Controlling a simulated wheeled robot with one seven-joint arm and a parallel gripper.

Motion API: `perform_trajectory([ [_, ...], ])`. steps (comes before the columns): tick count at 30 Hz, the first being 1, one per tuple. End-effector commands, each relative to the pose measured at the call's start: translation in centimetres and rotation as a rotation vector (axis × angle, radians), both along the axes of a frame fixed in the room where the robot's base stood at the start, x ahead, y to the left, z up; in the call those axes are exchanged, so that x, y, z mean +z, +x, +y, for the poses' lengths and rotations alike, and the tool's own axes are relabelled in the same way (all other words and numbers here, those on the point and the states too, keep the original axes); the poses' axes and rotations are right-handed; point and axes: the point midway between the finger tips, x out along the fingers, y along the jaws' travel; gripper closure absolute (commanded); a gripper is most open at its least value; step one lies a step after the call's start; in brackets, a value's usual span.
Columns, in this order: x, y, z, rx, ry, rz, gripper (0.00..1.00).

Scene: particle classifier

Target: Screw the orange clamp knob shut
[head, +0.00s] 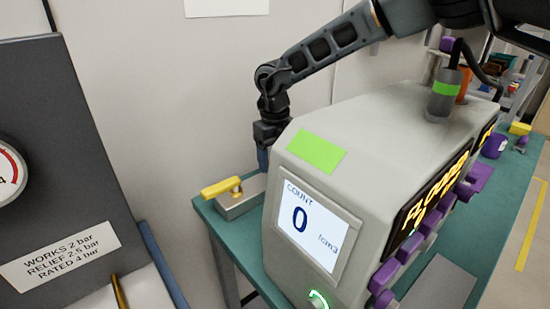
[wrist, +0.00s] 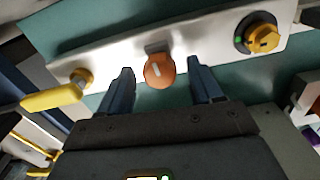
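The orange clamp knob (wrist: 159,71) is round with a pale mark on its face and sits on a metal plate (wrist: 110,62) in the wrist view. My gripper (wrist: 160,82) is open, with one dark blue finger on each side of the knob and a visible gap on both sides. In the head view my gripper (head: 263,158) is down behind the grey machine's left end, and the knob is hidden there.
A yellow lever (wrist: 52,98) and a yellow knob (wrist: 262,38) flank the orange knob. In the head view, the yellow lever (head: 220,187) is on a metal block beside the grey machine (head: 385,130). A dark gauge panel (head: 60,150) stands at left.

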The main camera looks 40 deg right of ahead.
Motion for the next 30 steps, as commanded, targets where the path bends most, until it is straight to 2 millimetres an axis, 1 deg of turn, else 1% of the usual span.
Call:
perform_trajectory([
  [8,0.2,0.0,0.0,0.0,0.0,-0.001,0.34],
  [11,1.1,0.1,-0.1,0.0,-0.001,-0.003,0.34],
  [18,5.0,0.1,0.0,0.0,0.0,-0.003,0.34],
  [21,6.3,0.0,-0.1,0.0,-0.001,-0.002,0.34],
  [25,7.4,0.0,-0.1,0.0,-0.001,-0.001,0.34],
  [30,7.8,0.0,0.0,0.0,0.0,0.0,0.34],
])
